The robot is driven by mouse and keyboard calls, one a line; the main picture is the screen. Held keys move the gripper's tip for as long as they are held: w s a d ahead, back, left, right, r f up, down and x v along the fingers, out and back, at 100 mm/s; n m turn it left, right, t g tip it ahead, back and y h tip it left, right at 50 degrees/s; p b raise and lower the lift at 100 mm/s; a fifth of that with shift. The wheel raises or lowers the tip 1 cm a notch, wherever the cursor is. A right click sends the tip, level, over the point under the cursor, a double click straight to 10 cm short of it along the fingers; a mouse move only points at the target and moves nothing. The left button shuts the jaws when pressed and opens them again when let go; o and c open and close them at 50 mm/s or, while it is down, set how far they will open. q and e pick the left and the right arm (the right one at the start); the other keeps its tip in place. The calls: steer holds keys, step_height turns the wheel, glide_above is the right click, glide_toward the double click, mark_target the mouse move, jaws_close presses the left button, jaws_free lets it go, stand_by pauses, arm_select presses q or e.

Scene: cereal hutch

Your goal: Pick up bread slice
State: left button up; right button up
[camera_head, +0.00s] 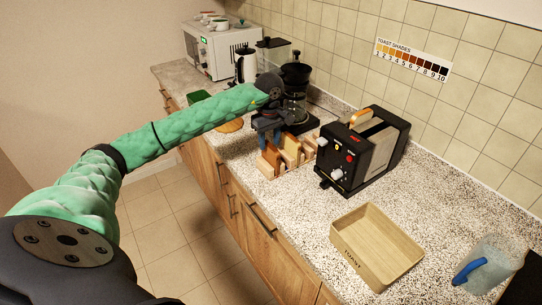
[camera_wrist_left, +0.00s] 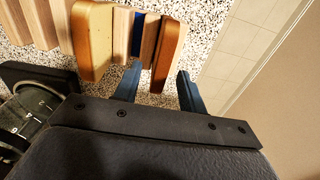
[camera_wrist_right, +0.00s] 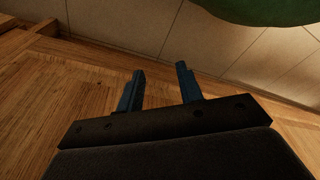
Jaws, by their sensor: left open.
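A wooden rack (camera_head: 266,172) on the counter holds a brown bread slice (camera_head: 272,155) at its near end and a paler slice (camera_head: 291,150) farther along. My left gripper (camera_head: 267,140) is open just above the near slice. In the left wrist view my left gripper (camera_wrist_left: 158,72) has its blue fingers on either side of the near slice (camera_wrist_left: 170,48); whether they touch it cannot be told. The other slice (camera_wrist_left: 92,42) stands to the left. Another toast slice (camera_head: 360,117) sticks out of the black toaster (camera_head: 372,150). My right gripper (camera_wrist_right: 160,71) is open and empty.
A wooden box marked TOAST (camera_head: 410,262) stands at the front right, with a clear pitcher (camera_head: 488,265) beyond it. A coffee maker (camera_head: 295,90) stands behind the rack and a white microwave (camera_head: 220,50) farther back. The counter between toaster and box is clear.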

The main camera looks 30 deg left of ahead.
mark_target(270, 154)
arm_select(q)
steer(key=shift+s+d+f+p, duration=0.1)
steer(key=shift+d+f+p, duration=0.05)
steer(key=shift+f+p, duration=0.35)
steer(key=shift+s+d+f+p, duration=0.1)
steer(key=shift+d+f+p, duration=0.05)
steer(key=shift+f+p, duration=0.75)
steer(key=shift+f, duration=0.7)
arm_select(e)
steer(key=s+d+f, duration=0.2)
steer(key=s+f, duration=0.1)
steer(key=s, duration=0.1)
steer(key=shift+s+d+f, duration=0.2)
steer(key=shift+s+f, duration=0.15)
steer(key=shift+s, duration=0.05)
arm_select(q)
steer(key=c, duration=0.8)
arm_select(e)
steer(key=shift+d, duration=0.1)
